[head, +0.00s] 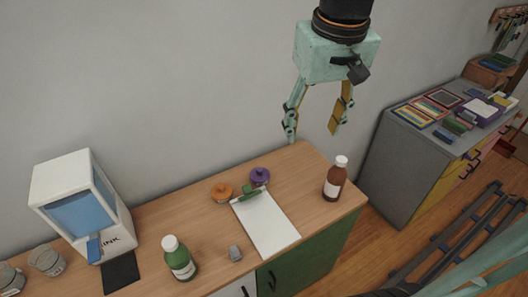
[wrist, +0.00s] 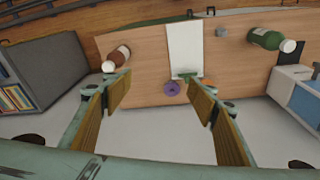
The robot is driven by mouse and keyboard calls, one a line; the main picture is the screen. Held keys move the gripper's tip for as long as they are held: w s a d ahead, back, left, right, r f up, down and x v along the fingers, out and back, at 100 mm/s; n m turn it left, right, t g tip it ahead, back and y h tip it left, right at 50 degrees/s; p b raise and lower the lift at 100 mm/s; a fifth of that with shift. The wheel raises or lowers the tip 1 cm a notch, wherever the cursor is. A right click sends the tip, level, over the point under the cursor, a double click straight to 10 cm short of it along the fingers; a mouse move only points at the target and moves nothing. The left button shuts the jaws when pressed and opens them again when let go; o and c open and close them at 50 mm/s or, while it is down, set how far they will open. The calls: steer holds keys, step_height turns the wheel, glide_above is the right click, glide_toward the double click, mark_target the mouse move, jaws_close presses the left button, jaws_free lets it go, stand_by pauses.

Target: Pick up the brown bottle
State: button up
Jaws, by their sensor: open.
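The brown bottle (head: 335,178) has a white cap and a pale label. It stands upright near the right end of the wooden counter in the head view. In the wrist view the brown bottle (wrist: 116,59) shows at the upper left, just beyond the left fingertip. My gripper (head: 313,134) is open and empty, above the back of the counter, up and left of the bottle. Its two fingers are spread wide in the wrist view (wrist: 160,88), and the bottle is not between them.
A clipboard (head: 266,225), an orange disc (head: 221,192) and a purple disc (head: 260,176) lie left of the bottle. A green bottle (head: 179,258), a small grey block (head: 235,253) and a white dispenser (head: 82,200) are farther left. A grey cabinet (head: 395,165) stands at right.

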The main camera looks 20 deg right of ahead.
steer(key=w+d+f+m+g+p, duration=0.1)
steer(key=w+d+f, duration=0.4)
steer(key=d+f, duration=0.35)
steer(key=m+g+p, duration=0.1)
glide_above(340, 167)
steer(key=w+d, duration=0.1)
steer(key=shift+y, duration=0.3)
step_height(340, 167, down, 10)
steer(key=shift+w+d+r, duration=0.1)
steer(key=shift+r, duration=0.05)
steer(key=shift+f, duration=0.2)
steer(key=shift+f+b, duration=0.4)
steer(key=shift+f, duration=3.75)
steer(key=shift+w+f+b, duration=0.1)
steer(key=shift+f+b, duration=0.2)
steer(key=shift+f, duration=2.3)
steer(key=shift+c, duration=0.7)
